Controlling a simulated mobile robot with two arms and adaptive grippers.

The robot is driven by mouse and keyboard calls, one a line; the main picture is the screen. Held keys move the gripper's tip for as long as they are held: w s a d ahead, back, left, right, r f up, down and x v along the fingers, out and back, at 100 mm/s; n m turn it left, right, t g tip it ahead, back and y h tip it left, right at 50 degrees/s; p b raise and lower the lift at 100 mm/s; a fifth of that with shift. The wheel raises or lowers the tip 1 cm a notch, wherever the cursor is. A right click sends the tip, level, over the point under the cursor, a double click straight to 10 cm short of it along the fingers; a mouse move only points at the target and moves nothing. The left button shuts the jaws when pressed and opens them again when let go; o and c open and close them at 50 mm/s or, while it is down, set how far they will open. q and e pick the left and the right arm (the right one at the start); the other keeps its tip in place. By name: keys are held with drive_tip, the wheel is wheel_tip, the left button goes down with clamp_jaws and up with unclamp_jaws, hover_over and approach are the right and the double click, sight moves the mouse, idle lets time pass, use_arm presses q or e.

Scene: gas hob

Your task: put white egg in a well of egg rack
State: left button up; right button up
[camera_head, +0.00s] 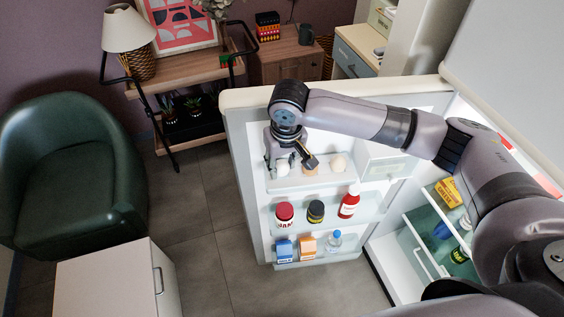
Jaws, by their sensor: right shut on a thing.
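The white egg (283,169) shows at the tips of my right gripper (285,163), at the left end of the egg rack (316,181). The rack is on the top shelf of the open fridge door. My right gripper is shut on the white egg and points down. I cannot tell whether the egg rests in a well or hangs just above it. A tan egg (311,167) and a cream egg (338,163) sit in the rack to the right, the tan one partly behind a gripper part. My left gripper is not in view.
The fridge door (239,150) stands open. Its lower shelves hold a red-lidded jar (284,214), a dark jar (316,211), a red bottle (349,201), small cartons (307,246) and a small bottle (334,240). A green armchair (70,170) and white cabinet (105,285) stand left.

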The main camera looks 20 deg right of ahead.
drive_tip(key=o, duration=0.8)
wheel_tip(320, 180, up, 7)
drive_tip(key=p, duration=0.9)
drive_tip(key=shift+r+p, duration=0.9)
drive_tip(key=shift+r, duration=0.15)
drive_tip(key=shift+f, duration=0.1)
idle(0.3)
